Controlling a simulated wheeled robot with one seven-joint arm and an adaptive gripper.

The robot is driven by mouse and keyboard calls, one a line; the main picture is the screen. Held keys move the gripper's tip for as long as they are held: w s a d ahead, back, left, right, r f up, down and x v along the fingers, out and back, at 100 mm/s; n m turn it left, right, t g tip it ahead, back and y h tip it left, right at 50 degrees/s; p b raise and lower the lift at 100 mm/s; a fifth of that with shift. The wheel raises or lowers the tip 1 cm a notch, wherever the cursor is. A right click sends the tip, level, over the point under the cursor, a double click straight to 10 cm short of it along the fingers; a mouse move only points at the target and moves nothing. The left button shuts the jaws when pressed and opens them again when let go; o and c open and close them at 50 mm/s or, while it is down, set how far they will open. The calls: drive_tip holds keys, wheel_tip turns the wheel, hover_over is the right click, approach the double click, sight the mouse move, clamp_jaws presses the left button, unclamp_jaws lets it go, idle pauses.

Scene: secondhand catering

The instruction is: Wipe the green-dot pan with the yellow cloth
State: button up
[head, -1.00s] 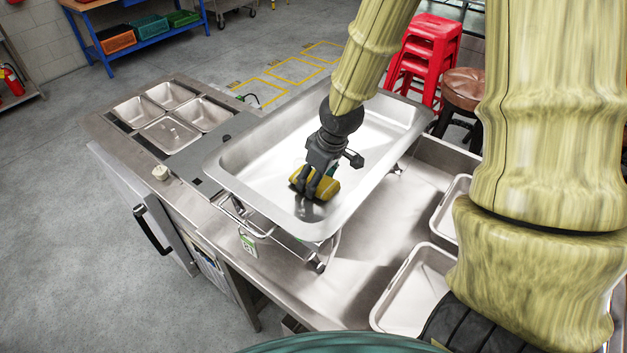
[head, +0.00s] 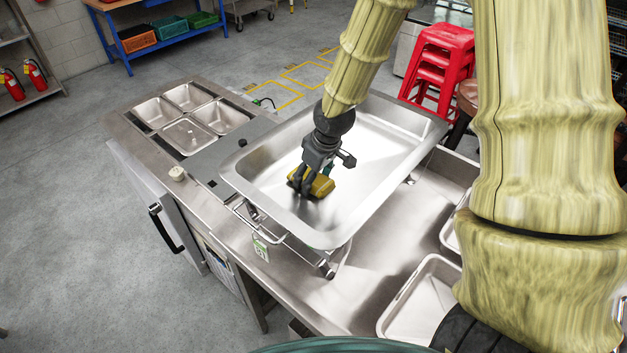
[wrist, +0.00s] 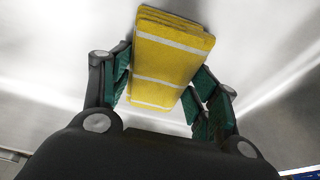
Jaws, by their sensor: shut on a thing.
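The yellow cloth (head: 318,184) is a folded pad with pale stripes. My gripper (head: 308,184) is shut on it, inside a large steel pan (head: 256,160) on a wire stand. In the wrist view, the gripper's fingers (wrist: 160,95) press both sides of the cloth (wrist: 165,62), over the bright metal pan floor (wrist: 55,50). The cloth is low at the pan floor; I cannot tell for sure whether it touches. A tag with green on it (head: 261,249) hangs at the stand below the pan's near side; its mark is too small to read.
A counter with several small steel wells (head: 187,135) stands left of the pan. Shallow trays (head: 425,300) lie at the right on the steel counter, partly hidden by my arm. Red stools (head: 440,62) stand behind. Bare counter (head: 375,240) shows right of the pan.

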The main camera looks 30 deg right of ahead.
sight(325, 178)
drive_tip(key=shift+w+a, duration=0.1)
drive_tip(key=shift+w, duration=0.3)
drive_tip(key=shift+w+d+r+p, duration=0.1)
drive_tip(key=shift+w+d+p, duration=0.1)
drive_tip(key=shift+d+p, duration=0.25)
drive_tip(key=shift+w+d+p, duration=0.15)
drive_tip(key=shift+d+p, duration=0.1)
drive_tip(key=shift+d, duration=0.3)
drive_tip(key=shift+s+d, duration=0.25)
drive_tip(key=shift+s, duration=0.65)
drive_tip(key=shift+s+d, duration=0.25)
drive_tip(key=shift+s, duration=0.65)
drive_tip(key=shift+s+d+p, duration=0.3)
drive_tip(key=shift+s, duration=0.55)
drive_tip(key=shift+s+d+p, duration=0.25)
drive_tip(key=shift+s+d, duration=0.05)
drive_tip(key=shift+s, duration=0.5)
drive_tip(key=shift+a, duration=0.1)
